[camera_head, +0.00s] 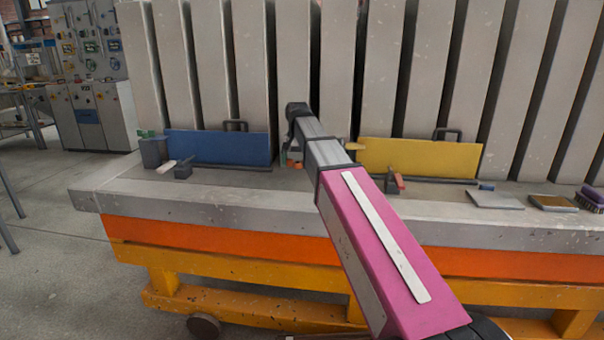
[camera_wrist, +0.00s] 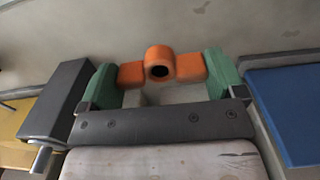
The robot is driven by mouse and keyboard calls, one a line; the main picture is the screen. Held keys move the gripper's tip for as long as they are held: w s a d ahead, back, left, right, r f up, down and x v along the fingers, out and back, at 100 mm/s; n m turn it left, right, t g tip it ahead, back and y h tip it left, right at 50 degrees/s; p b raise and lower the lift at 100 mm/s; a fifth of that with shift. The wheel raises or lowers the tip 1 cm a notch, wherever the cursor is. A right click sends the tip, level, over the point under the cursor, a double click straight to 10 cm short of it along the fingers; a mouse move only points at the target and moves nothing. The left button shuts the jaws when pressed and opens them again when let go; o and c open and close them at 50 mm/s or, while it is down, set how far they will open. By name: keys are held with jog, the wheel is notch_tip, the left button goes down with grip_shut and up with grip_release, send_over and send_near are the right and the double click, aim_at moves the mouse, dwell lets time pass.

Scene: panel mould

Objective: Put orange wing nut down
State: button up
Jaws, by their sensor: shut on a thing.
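The orange wing nut (camera_wrist: 160,64) has a round hub with a dark hole and a block-like wing on each side. My gripper (camera_wrist: 161,78) is shut on it, with a green fingertip against each wing in the wrist view. In the head view my gripper (camera_head: 294,158) is over the bench between the blue panel and the yellow panel. Only small orange parts of the nut (camera_head: 298,165) show there, low near the bench top. I cannot tell whether the nut touches the surface.
A blue panel (camera_head: 220,148) and a yellow panel (camera_head: 420,158) stand on the grey bench (camera_head: 240,205), before upright concrete slabs. A dark box (camera_head: 153,152) is at the left end. A red-handled tool (camera_head: 396,183), a flat pad (camera_head: 495,201) and a purple brush (camera_head: 591,198) are right.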

aim_at(302, 180)
jog(key=shift+w+d+f, duration=0.8)
jog(key=shift+w+d, duration=0.05)
jog(key=shift+w, duration=0.2)
jog(key=shift+f, duration=2)
jog(key=shift+f, duration=0.1)
jog(key=o, duration=0.7)
jog(key=shift+o, duration=0.2)
notch_tip(302, 180, up, 12)
